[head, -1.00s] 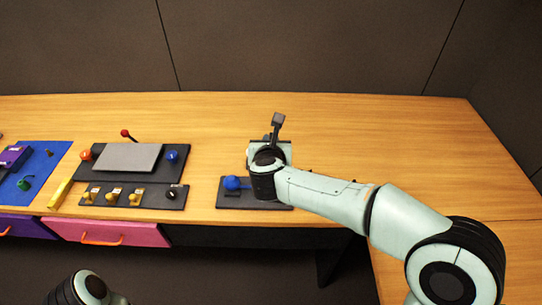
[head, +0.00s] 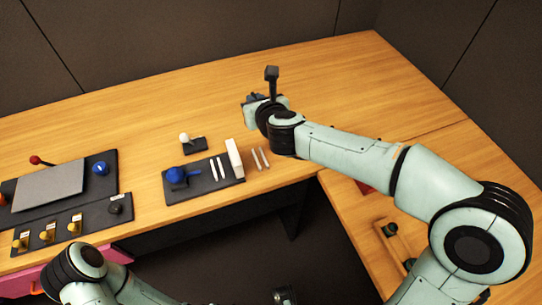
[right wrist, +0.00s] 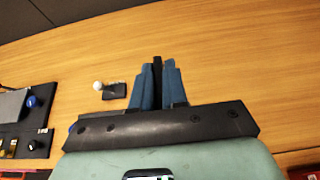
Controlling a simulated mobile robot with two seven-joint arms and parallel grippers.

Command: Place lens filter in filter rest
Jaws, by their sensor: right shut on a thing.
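My right gripper (right wrist: 159,82) is shut on a thin dark thing (right wrist: 157,65), seen edge-on between its blue fingers in the right wrist view; I take it to be the lens filter. I cannot tell for sure which thing is the filter rest. A black panel (head: 204,184) left of the wrist carries a blue knob (head: 177,174), white strips and a white block (head: 234,158). My left arm shows low on the left; its fingers are not visible.
A small black base with a white ball knob (head: 185,138) stands behind the panel; the ball also shows in the right wrist view (right wrist: 98,86). A grey plate (head: 48,186) and yellow switches (head: 47,233) lie left. The wooden table (head: 150,105) is clear behind.

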